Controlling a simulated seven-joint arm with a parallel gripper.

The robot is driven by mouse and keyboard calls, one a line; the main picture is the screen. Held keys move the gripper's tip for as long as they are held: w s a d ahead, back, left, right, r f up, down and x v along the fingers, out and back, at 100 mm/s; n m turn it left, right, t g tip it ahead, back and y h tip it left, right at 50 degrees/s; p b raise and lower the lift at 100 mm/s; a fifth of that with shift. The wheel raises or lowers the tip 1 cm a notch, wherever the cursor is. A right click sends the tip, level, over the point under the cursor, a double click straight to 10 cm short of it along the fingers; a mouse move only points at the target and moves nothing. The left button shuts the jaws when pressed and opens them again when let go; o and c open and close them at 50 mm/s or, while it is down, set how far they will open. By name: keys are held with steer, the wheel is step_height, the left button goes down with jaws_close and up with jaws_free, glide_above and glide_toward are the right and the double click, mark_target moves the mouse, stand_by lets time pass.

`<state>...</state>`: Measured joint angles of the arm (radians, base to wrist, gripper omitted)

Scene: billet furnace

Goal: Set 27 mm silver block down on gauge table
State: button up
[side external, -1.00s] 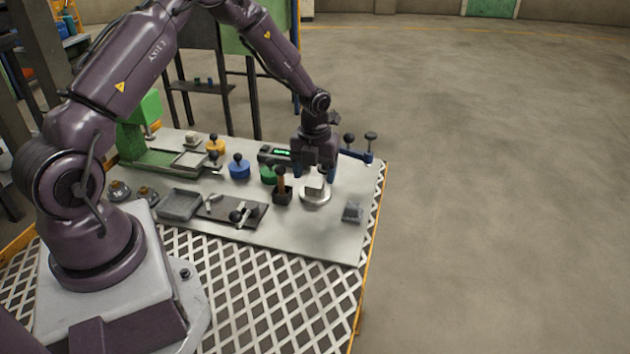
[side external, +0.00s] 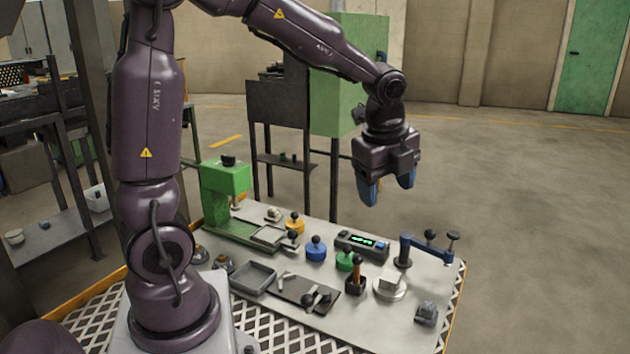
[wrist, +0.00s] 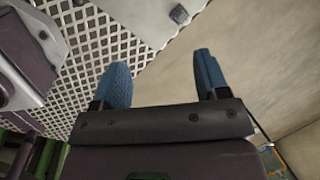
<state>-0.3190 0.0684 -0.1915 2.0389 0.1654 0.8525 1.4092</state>
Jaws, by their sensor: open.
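A silver block (side external: 390,281) sits on a round pale disc (side external: 388,292), which looks like the gauge table, toward the right of the bench top in the side view. My gripper (side external: 386,198) is open and empty, high above the bench with its blue fingers pointing down, well clear of the block. In the wrist view my gripper's fingers (wrist: 163,85) are spread apart with nothing between them. The block is not clearly seen in the wrist view.
A dark grey block (side external: 426,313) lies near the right edge. A green machine (side external: 224,190) stands at the left. Air around my gripper is clear.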

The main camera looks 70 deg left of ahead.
steer(key=s+d+r+n+t, duration=0.1)
steer(key=s+d+r+n, duration=0.2)
steer(key=s+n, duration=0.4)
steer(key=s+d+r+n+t+h, duration=0.1)
steer(key=s+d+r+n+t, duration=0.1)
steer(key=s+n, duration=0.6)
steer(key=shift+d+r+n+t+h, duration=0.3)
steer(key=shift+d+r+n, duration=0.15)
steer(key=shift+d, duration=0.35)
